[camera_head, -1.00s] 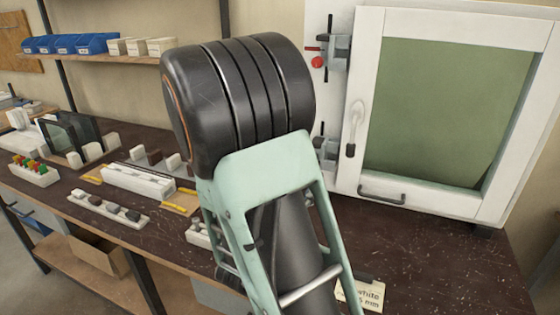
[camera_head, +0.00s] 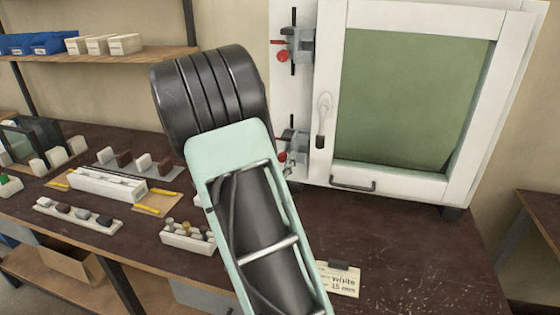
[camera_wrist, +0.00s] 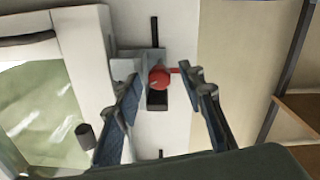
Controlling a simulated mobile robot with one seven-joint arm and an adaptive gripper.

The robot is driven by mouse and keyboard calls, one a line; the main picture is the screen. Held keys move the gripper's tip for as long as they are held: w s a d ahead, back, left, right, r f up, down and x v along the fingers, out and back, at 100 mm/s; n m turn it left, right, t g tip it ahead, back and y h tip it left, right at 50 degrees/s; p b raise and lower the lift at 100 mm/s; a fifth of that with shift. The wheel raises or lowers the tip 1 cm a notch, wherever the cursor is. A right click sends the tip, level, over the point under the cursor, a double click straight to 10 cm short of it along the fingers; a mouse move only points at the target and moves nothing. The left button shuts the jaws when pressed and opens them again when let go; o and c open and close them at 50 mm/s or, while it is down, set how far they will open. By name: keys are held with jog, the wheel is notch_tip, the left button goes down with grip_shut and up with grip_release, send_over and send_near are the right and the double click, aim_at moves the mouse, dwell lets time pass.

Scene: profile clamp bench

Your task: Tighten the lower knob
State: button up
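The lower knob (camera_head: 282,157) is red and sits on the lower grey clamp (camera_head: 298,140), on the white panel left of the window. In the wrist view, which looks upside down, the knob (camera_wrist: 159,79) faces me, with a short red bar toward the right finger. My gripper (camera_wrist: 161,82) is open and empty. Its two fingers appear on either side of the knob; I cannot tell how far the tips are from it. My arm hides the gripper in the head view. The upper knob (camera_head: 282,56), also red, is on the upper clamp (camera_head: 301,42).
The window (camera_head: 415,100) has a lever handle (camera_head: 323,120) near the clamps and a pull handle (camera_head: 353,184) below. The dark bench (camera_head: 400,245) is clear at right. Block trays (camera_head: 78,215) and a white profile (camera_head: 108,184) lie at left; a label card (camera_head: 340,280) is in front.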

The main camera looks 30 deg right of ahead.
grip_shut()
jog(key=shift+f+m+b, duration=0.15)
jog(key=shift+m+b, duration=0.25)
jog(key=shift+b, duration=0.3)
jog(key=m+b, duration=0.3)
jog(key=b, duration=0.1)
jog(key=shift+f, duration=0.15)
jog(key=m+b, duration=0.2)
jog(key=b, duration=0.1)
jog(key=m+b, duration=0.3)
jog(key=shift+r, duration=0.25)
jog(key=shift+m+b, duration=0.3)
jog(key=shift+r, duration=0.1)
